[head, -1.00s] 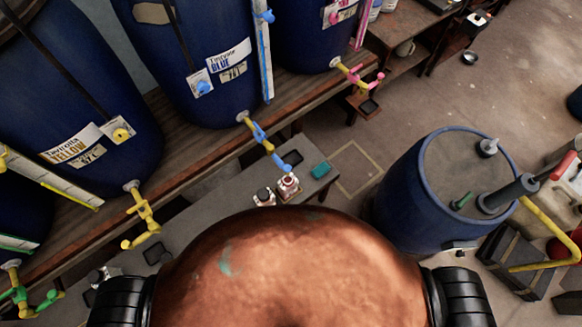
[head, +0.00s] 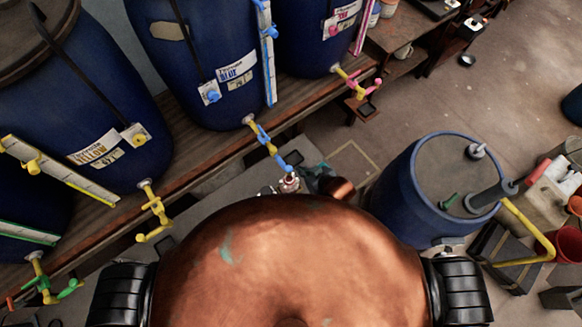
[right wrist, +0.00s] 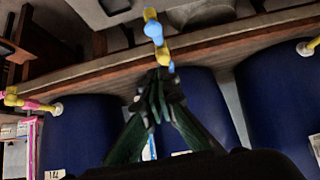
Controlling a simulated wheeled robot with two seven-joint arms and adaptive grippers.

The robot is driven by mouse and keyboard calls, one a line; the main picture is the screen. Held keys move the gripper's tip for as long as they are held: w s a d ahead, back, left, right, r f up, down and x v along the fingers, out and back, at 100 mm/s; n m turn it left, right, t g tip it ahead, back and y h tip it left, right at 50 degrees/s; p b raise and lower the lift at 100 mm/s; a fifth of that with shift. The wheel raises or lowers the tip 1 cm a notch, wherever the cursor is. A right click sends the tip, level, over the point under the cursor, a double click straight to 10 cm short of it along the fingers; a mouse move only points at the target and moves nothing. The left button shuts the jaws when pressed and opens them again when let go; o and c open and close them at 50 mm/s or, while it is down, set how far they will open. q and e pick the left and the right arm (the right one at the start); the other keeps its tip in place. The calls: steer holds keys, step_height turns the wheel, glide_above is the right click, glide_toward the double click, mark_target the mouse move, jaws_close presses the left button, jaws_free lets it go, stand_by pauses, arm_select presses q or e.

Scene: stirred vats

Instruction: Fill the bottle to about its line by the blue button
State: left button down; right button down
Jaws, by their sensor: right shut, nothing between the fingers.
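The blue vat (head: 200,62) has a blue button (head: 213,96) beside its label.
Yellow (head: 153,210), green (head: 43,284) and pink (head: 356,85) taps stick out from other vats along the wooden shelf (head: 190,150). A blue drum (head: 410,195) with a pump stands to the right. The floor at upper right is mostly clear.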

steer(key=shift+w+f, duration=0.1)
glide_above(287, 167)
steer(key=s+d, duration=0.2)
steer(key=f, duration=0.7)
steer(key=shift+a, duration=0.2)
steer(key=shift+s+f, duration=0.1)
steer(key=shift+f, duration=1.9)
